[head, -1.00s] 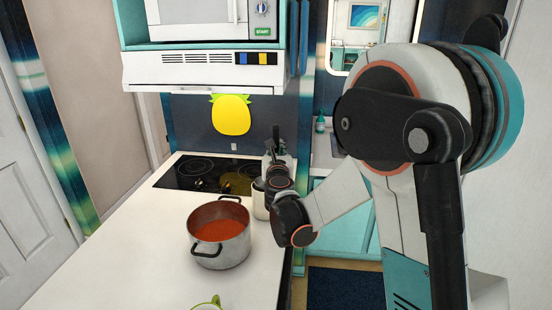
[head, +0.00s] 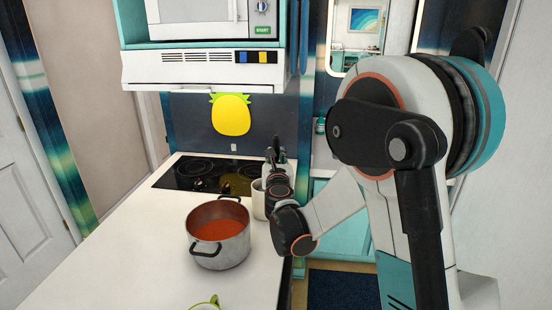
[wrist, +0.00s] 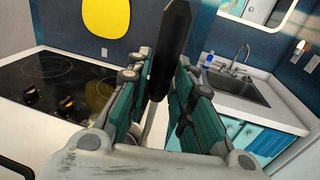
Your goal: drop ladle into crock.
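The ladle's black handle (wrist: 171,45) stands nearly upright, slightly tilted, between the fingertips of my gripper (wrist: 163,85) in the wrist view. The two fingers close on it from both sides. A strip of its pale shaft shows below the handle; its bowl is hidden. In the head view the handle (head: 276,137) pokes up above my gripper (head: 277,158). The pale crock (head: 258,204) stands on the counter by the hob, just left of my wrist, which partly covers it. I cannot tell whether the ladle's lower end is inside the crock.
A steel pot of red soup (head: 219,236) stands left of my wrist on the white counter (head: 130,240). The black hob (head: 190,174) lies behind it. A green-rimmed cup (head: 207,303) is at the front. A sink (wrist: 238,88) is to the right.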

